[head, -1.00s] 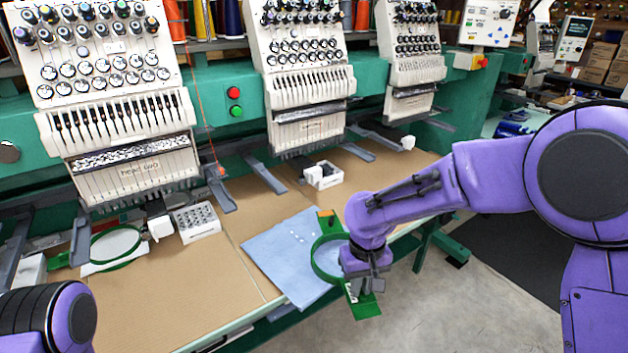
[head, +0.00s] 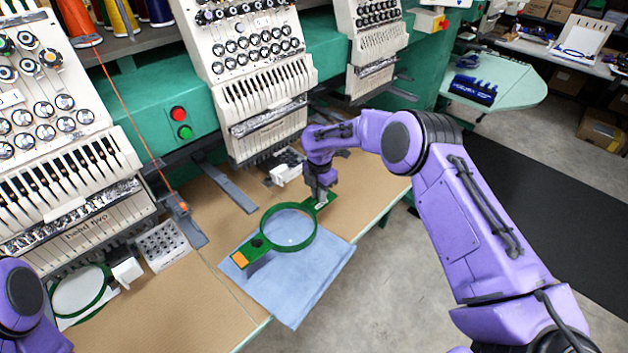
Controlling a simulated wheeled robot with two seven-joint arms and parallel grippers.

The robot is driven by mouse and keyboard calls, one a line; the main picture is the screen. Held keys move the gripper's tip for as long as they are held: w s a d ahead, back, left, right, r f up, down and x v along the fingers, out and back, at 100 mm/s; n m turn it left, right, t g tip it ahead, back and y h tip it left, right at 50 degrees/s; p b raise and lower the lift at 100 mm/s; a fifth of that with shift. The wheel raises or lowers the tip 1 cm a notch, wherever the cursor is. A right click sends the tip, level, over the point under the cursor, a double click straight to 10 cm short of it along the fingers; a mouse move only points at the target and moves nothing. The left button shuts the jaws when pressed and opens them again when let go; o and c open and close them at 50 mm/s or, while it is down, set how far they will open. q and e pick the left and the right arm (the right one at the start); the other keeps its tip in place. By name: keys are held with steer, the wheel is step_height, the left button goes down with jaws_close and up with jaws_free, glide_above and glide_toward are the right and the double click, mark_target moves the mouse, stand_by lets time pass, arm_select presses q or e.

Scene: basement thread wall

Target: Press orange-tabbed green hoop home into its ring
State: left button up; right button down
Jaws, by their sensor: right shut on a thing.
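The green hoop (head: 314,240) has an orange tab (head: 240,259) at its front-left end and a green bracket at its back-right end. It shows above or on a folded blue cloth (head: 310,280), and cloth shows through its opening. My right gripper (head: 321,197) is shut on the bracket end. I cannot tell whether the hoop touches the cloth, and no separate ring shows under it. Another green ring (head: 105,280) with white fabric sits at the left. My left gripper is out of view; only part of that arm shows at the lower left.
Embroidery machine heads (head: 260,90) stand along the back. A white block (head: 288,172) lies close behind the hoop, and a white perforated box (head: 165,245) stands to the left. The tan table (head: 205,300) is bare at front left; its front edge is near the cloth.

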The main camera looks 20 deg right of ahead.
mark_target(318, 206)
steer(key=shift+s+a+f+b, duration=0.2)
steer(key=shift+s+f+b, duration=0.15)
steer(key=shift+s+b, duration=0.15)
steer(key=f, duration=0.1)
steer(key=f+b, duration=0.2)
steer(key=f, duration=0.1)
steer(key=shift+w+a+f, duration=0.1)
steer(key=shift+w, duration=0.25)
steer(key=shift+f+b, duration=0.15)
steer(key=shift+b, duration=0.25)
steer(key=shift+s+r, duration=0.25)
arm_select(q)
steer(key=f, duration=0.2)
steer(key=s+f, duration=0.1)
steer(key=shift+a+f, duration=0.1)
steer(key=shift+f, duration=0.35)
arm_select(e)
steer(key=shift+w+f, duration=0.15)
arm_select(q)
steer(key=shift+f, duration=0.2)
arm_select(e)
steer(key=shift+d, duration=0.2)
arm_select(q)
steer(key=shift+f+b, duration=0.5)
steer(key=shift+b, duration=0.2)
arm_select(e)
steer(key=shift+f, duration=0.5)
